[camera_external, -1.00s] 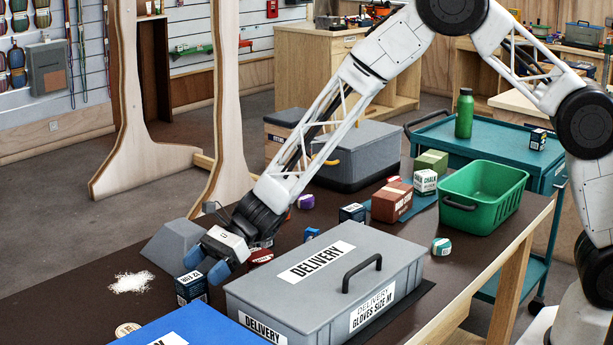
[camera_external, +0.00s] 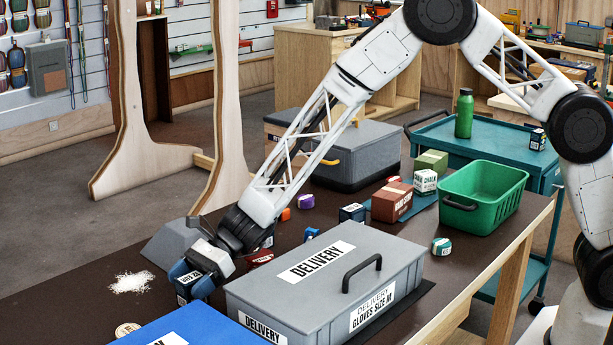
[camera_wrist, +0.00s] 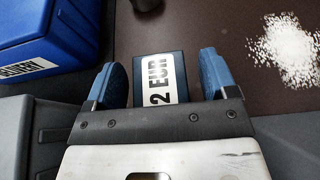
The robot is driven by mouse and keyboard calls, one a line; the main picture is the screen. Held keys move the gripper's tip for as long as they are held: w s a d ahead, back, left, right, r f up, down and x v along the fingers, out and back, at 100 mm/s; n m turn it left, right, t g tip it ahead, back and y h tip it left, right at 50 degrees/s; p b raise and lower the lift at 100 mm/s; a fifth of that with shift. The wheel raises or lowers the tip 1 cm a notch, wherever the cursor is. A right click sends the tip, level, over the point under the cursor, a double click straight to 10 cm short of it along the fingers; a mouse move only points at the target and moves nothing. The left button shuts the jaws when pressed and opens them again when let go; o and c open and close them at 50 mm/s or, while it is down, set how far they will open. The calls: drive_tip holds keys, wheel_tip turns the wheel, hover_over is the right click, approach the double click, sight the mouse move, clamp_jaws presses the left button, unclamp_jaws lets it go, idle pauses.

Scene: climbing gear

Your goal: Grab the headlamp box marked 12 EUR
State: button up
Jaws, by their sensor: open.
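A dark blue box (camera_external: 184,290) stands on the brown table left of the grey delivery case. In the wrist view the box (camera_wrist: 158,68) shows a white label; "2 EUR" is readable and the start of the label is hidden by my gripper. My gripper (camera_external: 190,283) is open, with its blue fingers around the box. In the wrist view one finger is on each side of it, with a gap on both sides. Another dark blue box (camera_external: 352,213) stands behind the delivery case; its marking is too small to read.
The grey delivery case (camera_external: 390,262) stands close to the right of my gripper. A blue case (camera_external: 190,325) is in front, and a grey wedge block (camera_external: 168,243) behind. White powder (camera_external: 131,282) lies left on bare table. A green bin (camera_external: 507,190) stands at the right.

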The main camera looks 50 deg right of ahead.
sight(189, 278)
drive_tip(key=c, duration=1.1)
drive_tip(key=shift+o, duration=0.2)
drive_tip(key=shift+r, duration=5)
